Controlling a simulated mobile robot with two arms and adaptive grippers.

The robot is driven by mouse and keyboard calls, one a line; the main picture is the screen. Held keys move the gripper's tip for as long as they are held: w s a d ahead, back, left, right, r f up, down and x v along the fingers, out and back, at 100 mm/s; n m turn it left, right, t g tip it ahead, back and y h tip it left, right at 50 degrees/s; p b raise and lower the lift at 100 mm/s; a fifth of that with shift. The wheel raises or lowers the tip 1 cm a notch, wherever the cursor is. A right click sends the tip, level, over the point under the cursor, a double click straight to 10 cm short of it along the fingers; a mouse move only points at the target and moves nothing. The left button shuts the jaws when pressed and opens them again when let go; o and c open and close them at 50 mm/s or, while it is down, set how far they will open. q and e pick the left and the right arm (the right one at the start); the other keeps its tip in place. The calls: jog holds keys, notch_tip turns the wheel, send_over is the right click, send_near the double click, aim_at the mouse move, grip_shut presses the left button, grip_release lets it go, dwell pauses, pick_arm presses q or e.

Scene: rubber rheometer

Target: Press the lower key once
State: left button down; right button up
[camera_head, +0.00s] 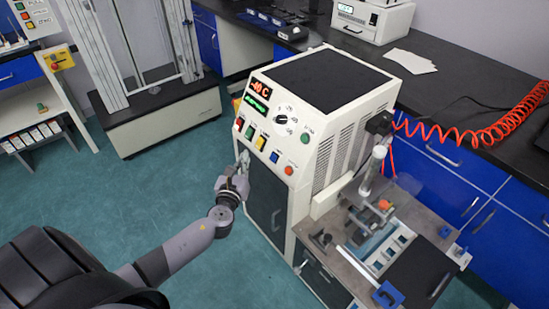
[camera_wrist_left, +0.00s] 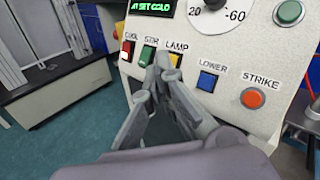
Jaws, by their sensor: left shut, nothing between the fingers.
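The lower key is a blue square button (camera_wrist_left: 207,81) under the label LOWER on the white panel of the machine (camera_head: 318,120); it also shows in the head view (camera_head: 274,157). My left gripper (camera_wrist_left: 163,66) is shut and empty. In the wrist view its fingertips overlap the panel near the green and yellow keys, left of the blue key. In the head view the left gripper (camera_head: 243,160) is in front of the panel's lower left part. I cannot tell whether the tips touch the panel. My right gripper is in neither view.
The orange STRIKE button (camera_wrist_left: 253,98) is right of the blue key. A dial (camera_wrist_left: 215,12) is above. A bench with a fixture (camera_head: 365,235) stands at right.

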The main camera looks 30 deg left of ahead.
aim_at(273, 158)
pick_arm(q)
jog(key=w+d+f+b, duration=0.3)
jog(key=w+f+b, duration=0.1)
jog(key=w, duration=0.3)
jog(key=shift+w+b, duration=0.15)
jog(key=shift+b, duration=0.15)
jog(key=shift+w+f, duration=0.1)
jog(key=shift+f, duration=0.05)
dwell(1.3)
jog(key=shift+w+d+f, duration=0.1)
jog(key=shift+w+d, duration=0.05)
jog(key=shift+w, duration=0.1)
